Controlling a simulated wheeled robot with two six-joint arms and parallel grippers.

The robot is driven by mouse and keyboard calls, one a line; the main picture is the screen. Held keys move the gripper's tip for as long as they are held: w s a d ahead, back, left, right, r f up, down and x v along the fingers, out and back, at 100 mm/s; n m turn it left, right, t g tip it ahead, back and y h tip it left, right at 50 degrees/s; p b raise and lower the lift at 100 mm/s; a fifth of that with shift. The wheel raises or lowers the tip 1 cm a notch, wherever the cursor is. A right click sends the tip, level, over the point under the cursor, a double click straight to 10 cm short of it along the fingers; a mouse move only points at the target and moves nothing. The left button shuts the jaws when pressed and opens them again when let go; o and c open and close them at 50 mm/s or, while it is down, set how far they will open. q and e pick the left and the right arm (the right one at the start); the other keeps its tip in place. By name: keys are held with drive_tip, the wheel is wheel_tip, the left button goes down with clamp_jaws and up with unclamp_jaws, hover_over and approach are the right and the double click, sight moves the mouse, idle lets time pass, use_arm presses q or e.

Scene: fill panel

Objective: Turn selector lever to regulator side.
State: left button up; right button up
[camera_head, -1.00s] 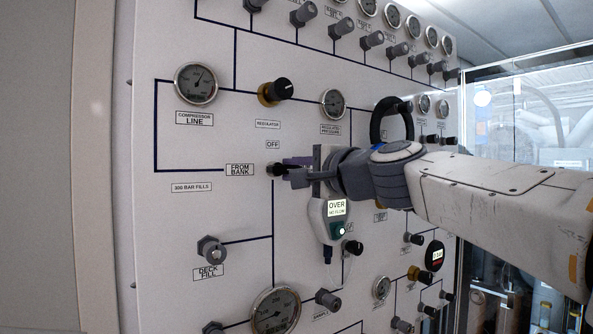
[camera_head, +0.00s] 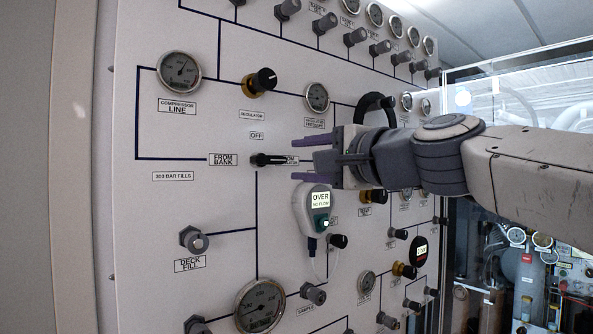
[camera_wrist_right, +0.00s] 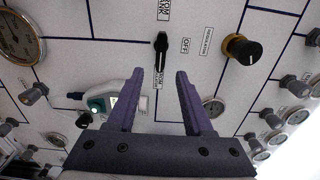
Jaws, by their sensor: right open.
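The black selector lever (camera_head: 268,160) is on the white panel, right of the "FROM BANK" label (camera_head: 223,159) and below the "OFF" label (camera_head: 257,136). Its bar lies level and points right, toward a partly covered label (camera_head: 291,160). In the right wrist view the lever (camera_wrist_right: 160,48) points down at this label (camera_wrist_right: 157,80), which reads as a "FROM" label with small second line. My right gripper (camera_head: 300,160) is open and empty, to the right of the lever. Its purple fingers (camera_wrist_right: 160,75) are clear of the lever. My left gripper is not in view.
A regulator knob (camera_head: 258,82) sits above the lever. A handheld analyser (camera_head: 312,207) reading "OVER" hangs just below my right gripper. A black ring handle (camera_head: 375,108) is behind the wrist. Gauges and several valve knobs cover the panel.

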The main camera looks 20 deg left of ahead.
drive_tip(key=shift+v, duration=1.3)
